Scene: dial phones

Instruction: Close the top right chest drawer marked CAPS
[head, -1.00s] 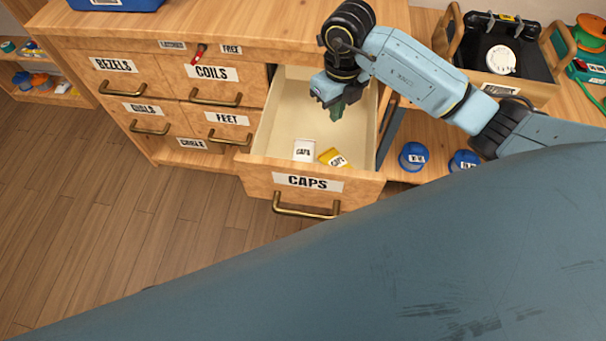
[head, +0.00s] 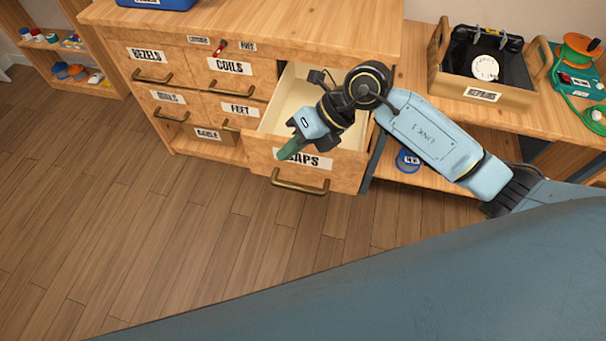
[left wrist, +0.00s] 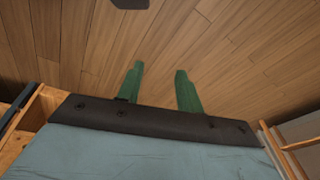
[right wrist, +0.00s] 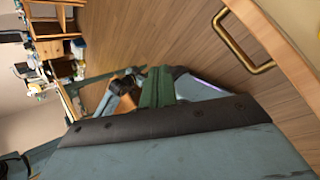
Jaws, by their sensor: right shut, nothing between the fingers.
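The CAPS drawer (head: 340,178) stands pulled out at the right of the chest, with its pale inside partly showing behind my arm. Its brass handle (head: 300,186) is on the front, and it also shows in the right wrist view (right wrist: 240,45). My right gripper (head: 285,154) is shut and empty, its green fingers in front of the CAPS label and hiding part of it. In the head view I cannot tell whether the fingers touch the drawer front. My left gripper (left wrist: 160,90) shows only in the left wrist view, its green fingers apart with nothing between them, above the wooden floor.
A REPAIR crate (head: 440,80) and a cable reel (head: 578,48) stand on the bench to the right. The floor in front is clear.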

